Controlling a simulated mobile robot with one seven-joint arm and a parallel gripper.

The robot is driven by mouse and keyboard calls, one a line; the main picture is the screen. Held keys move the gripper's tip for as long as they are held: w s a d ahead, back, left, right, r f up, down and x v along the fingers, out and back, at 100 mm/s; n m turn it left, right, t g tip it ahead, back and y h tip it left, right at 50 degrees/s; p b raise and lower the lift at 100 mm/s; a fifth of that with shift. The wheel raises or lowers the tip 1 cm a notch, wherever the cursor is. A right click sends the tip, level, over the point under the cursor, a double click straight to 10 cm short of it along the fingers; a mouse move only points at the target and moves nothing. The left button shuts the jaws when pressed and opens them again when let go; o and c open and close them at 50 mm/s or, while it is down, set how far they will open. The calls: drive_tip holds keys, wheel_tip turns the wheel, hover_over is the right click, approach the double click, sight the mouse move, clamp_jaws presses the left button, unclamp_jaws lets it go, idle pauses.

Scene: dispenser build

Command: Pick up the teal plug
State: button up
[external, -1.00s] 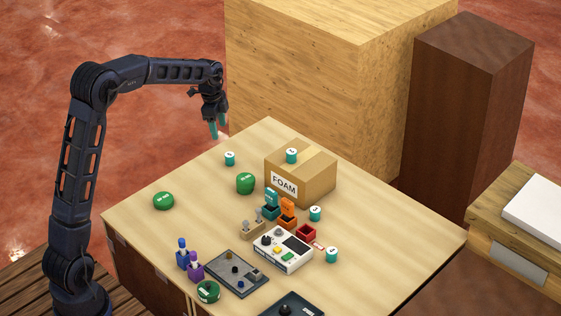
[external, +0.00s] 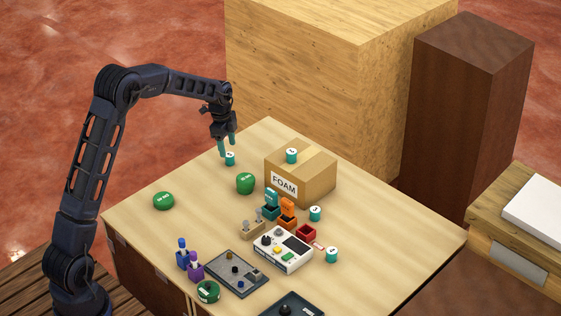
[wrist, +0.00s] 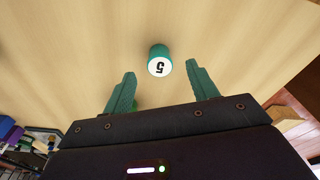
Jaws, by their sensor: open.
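A short teal plug (external: 230,160) with a white, marked top stands upright near the table's back-left edge. In the wrist view the teal plug (wrist: 159,58) lies ahead, centred between my fingers, and its mark looks like a 5. My gripper (external: 228,145) has teal fingers and is above this plug, pointing down. The wrist view shows my gripper (wrist: 160,75) open and empty. Similar teal plugs stand on the foam box (external: 291,156), right of it (external: 315,214) and farther front (external: 331,254). I cannot tell which one the task means.
The cardboard foam box (external: 318,184) stands right of the near plug. A green round piece (external: 245,184) is in front of it, another (external: 163,201) to the left. A white control panel (external: 283,253), coloured holders and grey trays fill the front. The table's left-middle is mostly clear.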

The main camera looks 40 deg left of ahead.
sight(229, 154)
drive_tip(key=f, duration=0.3)
drive_tip(key=d+f, duration=0.1)
drive_tip(key=f, duration=0.1)
drive_tip(key=shift+w, duration=0.2)
drive_tip(key=shift+c, duration=0.2)
drive_tip(key=shift+a, duration=0.1)
drive_tip(key=c, duration=1)
